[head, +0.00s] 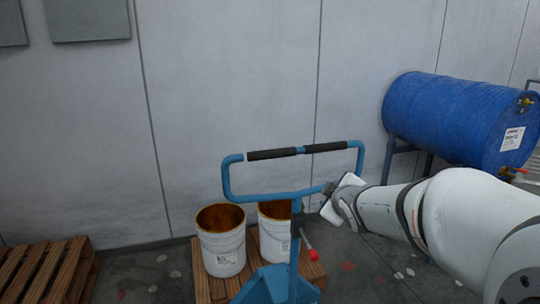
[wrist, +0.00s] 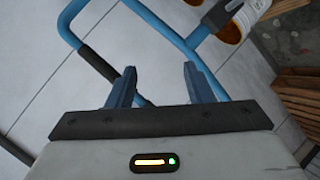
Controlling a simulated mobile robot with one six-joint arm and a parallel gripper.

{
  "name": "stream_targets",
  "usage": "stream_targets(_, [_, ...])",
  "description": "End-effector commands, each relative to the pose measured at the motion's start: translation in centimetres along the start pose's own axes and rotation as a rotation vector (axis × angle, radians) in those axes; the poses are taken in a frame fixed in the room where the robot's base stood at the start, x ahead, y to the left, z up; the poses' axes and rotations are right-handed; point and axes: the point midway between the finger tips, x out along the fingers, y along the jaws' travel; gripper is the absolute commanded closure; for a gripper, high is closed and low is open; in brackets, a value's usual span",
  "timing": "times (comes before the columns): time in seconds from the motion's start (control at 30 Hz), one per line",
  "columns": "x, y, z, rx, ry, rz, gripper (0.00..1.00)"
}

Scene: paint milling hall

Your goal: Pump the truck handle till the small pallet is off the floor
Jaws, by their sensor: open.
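The truck handle (head: 274,155) is a blue tube loop with black grips along its top bar. It stands upright above the blue truck body (head: 268,287). A small lever with a red knob (head: 314,256) sticks out beside its column. The small wooden pallet (head: 203,288) is behind the truck, carrying two white buckets; any gap under it is hidden. My gripper (head: 329,191) is at the loop's lower right corner. In the wrist view my gripper (wrist: 158,85) is open, with the handle (wrist: 98,63) passing behind its fingers; I cannot tell whether they touch.
The buckets (head: 222,255) have brown insides. A second wooden pallet (head: 45,272) lies at the left. A blue drum (head: 450,112) rests on a stand at the right. A grey panelled wall closes the back. Spotted floor shows between the pallets and at the right.

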Motion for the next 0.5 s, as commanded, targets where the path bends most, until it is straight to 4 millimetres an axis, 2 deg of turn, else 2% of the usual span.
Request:
stream_targets(0.03, [1.9,0.5,-1.3,-0.090,0.081,0.034,0.53])
stream_targets(0.2, [5.6,1.7,-7.0,-0.399,0.387,0.173,0.53])
stream_targets(0.33, [6.8,1.2,-10.3,-0.580,0.596,0.273,0.53])
stream_targets(0.5, [6.9,0.2,-12.6,-0.710,0.774,0.364,0.53])
